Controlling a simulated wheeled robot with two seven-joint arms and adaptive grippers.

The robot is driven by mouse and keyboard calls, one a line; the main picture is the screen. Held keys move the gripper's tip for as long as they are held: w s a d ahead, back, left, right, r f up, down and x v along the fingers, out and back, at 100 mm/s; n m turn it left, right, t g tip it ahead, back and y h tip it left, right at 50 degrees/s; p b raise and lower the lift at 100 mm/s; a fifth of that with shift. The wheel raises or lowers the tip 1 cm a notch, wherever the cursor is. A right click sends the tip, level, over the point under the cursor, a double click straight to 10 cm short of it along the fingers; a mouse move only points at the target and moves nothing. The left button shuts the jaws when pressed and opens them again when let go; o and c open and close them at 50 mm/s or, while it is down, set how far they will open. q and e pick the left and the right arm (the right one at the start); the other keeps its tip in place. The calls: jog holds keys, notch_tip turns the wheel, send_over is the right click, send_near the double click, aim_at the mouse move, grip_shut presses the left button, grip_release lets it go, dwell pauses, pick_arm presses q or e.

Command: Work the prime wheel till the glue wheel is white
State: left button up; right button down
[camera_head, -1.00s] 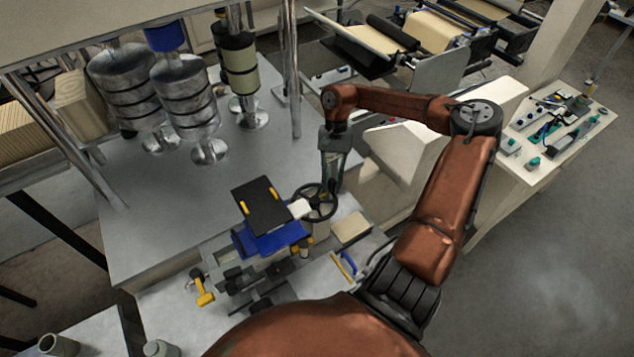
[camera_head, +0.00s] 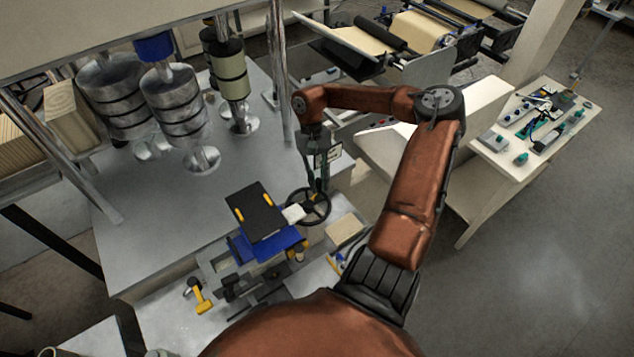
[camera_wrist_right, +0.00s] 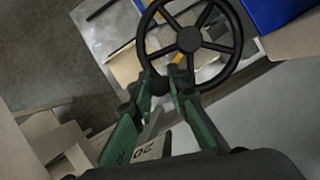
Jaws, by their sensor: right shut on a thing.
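The prime wheel, a black spoked handwheel (camera_head: 308,207), stands beside the blue and black unit at the table's front edge. In the right wrist view the wheel (camera_wrist_right: 190,39) fills the upper middle, hub and spokes clear. My right gripper (camera_head: 318,190) reaches down to the wheel's far rim. In the right wrist view its green fingers (camera_wrist_right: 168,82) close on the near part of the rim, hiding a little of it. I cannot tell which part is the glue wheel. My left gripper is out of view.
Grey rollers (camera_head: 175,105) hang over the metal table at the left, and another bears a pale band (camera_head: 232,78). A yellow-handled part (camera_head: 202,298) juts out in front. A bench with tools (camera_head: 540,125) stands at the right. Open floor lies at lower right.

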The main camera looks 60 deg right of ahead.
jog(key=shift+d, duration=0.1)
jog(key=c, duration=1.8)
grip_release()
jog(key=shift+c, duration=0.2)
jog(key=v, duration=1.2)
jog(key=shift+c, duration=0.2)
